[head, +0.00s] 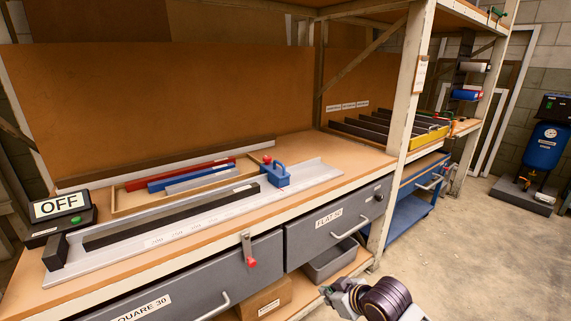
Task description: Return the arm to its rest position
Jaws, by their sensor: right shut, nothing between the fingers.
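My right gripper (332,291) is low in the head view, right of the bottom centre, with my dark ringed wrist behind it. Its fingers are shut with nothing between them. It is in front of the bench, near the lower shelf, apart from the drawers and the grey bin. The rest of my right arm runs out of the bottom edge of the picture. My left gripper and left arm are not in view. No fly press shows in this view.
The bench top (290,202) holds a measuring rail (120,256) with a dark bar (180,216), a blue block (277,176) and an OFF sign (60,206). Drawers (340,222) and a grey bin (330,265) are below. Clear floor (470,250) lies to the right.

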